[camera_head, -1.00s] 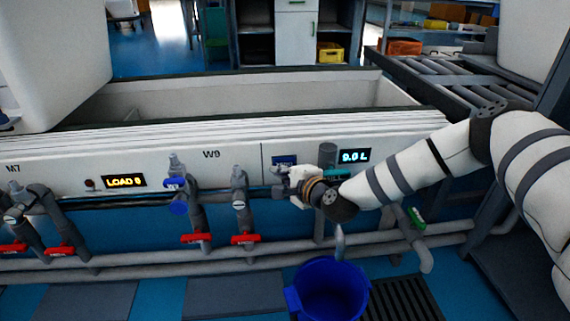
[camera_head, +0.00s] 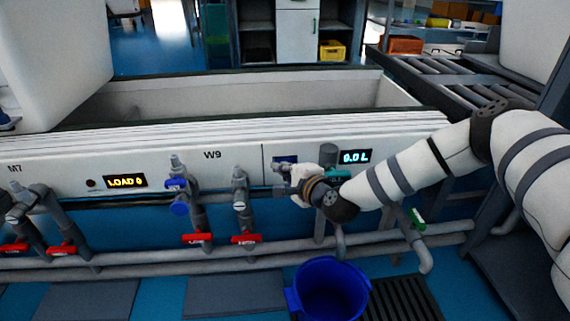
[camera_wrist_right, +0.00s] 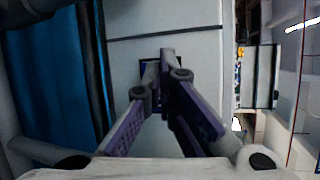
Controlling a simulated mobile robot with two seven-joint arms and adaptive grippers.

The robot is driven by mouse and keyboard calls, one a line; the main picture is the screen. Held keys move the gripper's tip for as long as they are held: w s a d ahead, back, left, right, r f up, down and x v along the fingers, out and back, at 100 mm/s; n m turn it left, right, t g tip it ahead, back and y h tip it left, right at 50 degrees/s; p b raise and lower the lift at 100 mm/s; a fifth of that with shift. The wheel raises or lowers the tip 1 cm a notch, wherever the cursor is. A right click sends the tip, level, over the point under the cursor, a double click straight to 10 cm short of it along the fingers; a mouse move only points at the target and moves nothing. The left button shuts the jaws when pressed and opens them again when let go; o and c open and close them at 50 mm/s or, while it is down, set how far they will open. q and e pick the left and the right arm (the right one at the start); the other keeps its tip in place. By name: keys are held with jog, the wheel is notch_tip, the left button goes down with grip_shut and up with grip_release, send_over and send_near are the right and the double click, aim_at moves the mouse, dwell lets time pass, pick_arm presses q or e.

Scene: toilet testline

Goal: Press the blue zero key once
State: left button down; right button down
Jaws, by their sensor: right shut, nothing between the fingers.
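The blue zero key (camera_head: 284,159) is a small dark blue plate on the white front panel, just left of the lit display (camera_head: 355,157), which reads 0.0 L. My right gripper (camera_head: 279,173) is shut and empty, its fingertips at the key and covering its lower part. In the right wrist view the closed fingertips (camera_wrist_right: 165,56) overlap the dark blue plate (camera_wrist_right: 146,72); whether they touch it I cannot tell. My left gripper is out of view.
A blue bucket (camera_head: 330,292) stands on the floor below my right gripper. Pipes with red valve handles (camera_head: 246,239) run along the panel's lower front. A yellow LOAD display (camera_head: 125,181) is at the left, and a roller conveyor (camera_head: 445,80) at the back right.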

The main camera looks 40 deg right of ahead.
jog(key=s+a, duration=0.1)
jog(key=s+p, duration=0.1)
jog(key=s+a, duration=0.1)
jog(key=s, duration=0.1)
jog(key=shift+s+a+f, duration=0.1)
jog(key=shift+a+f, duration=0.2)
dwell(0.4)
